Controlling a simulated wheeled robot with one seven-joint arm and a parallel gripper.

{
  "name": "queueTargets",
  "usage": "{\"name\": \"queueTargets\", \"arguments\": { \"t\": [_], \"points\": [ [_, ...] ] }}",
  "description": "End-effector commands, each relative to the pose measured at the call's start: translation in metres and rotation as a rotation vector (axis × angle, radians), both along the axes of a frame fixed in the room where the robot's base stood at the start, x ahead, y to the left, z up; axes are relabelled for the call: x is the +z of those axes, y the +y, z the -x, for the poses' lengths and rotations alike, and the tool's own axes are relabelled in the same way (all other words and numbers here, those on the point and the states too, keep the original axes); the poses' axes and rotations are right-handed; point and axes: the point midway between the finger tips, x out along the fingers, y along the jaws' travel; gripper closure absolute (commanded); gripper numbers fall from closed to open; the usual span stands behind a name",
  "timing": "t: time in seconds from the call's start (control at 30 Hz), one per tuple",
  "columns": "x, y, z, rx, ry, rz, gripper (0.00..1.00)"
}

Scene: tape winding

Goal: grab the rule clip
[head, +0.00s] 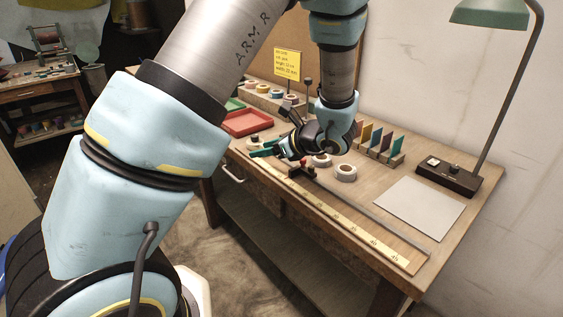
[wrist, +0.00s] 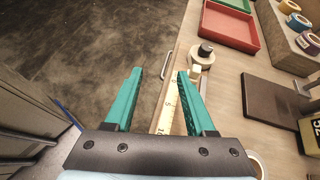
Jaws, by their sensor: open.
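The rule clip (head: 308,171), a small dark and red piece, sits on the yellow rule (head: 345,218) along the table's front edge in the head view. My gripper (head: 264,149) is over the front left of the table, its teal fingers pointing left, beyond the clip. In the wrist view my gripper (wrist: 160,75) is open and empty, with the rule (wrist: 168,105) showing between and below its fingers. I cannot make out the clip in the wrist view.
A black-topped piece (wrist: 205,50) stands near the rule's end. A red tray (head: 247,122), white tape rolls (head: 346,172), a row of coloured cards (head: 383,143) and a lamp (head: 448,176) share the table. A pale sheet (head: 420,208) lies at right.

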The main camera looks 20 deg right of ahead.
Motion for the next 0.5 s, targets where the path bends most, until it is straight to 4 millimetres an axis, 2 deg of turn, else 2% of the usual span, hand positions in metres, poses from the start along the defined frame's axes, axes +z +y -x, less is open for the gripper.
{"name": "queueTargets", "arguments": {
  "t": [0.03, 0.1, 0.2, 0.5],
  "points": [
    [-0.004, -0.019, -0.001, -0.074, -0.020, -0.044, 0.45],
    [-0.003, -0.038, -0.003, -0.147, -0.043, -0.086, 0.45],
    [-0.003, -0.049, -0.007, -0.197, -0.058, -0.117, 0.45],
    [-0.018, -0.033, -0.042, -0.201, -0.059, -0.119, 0.45]
  ]
}}
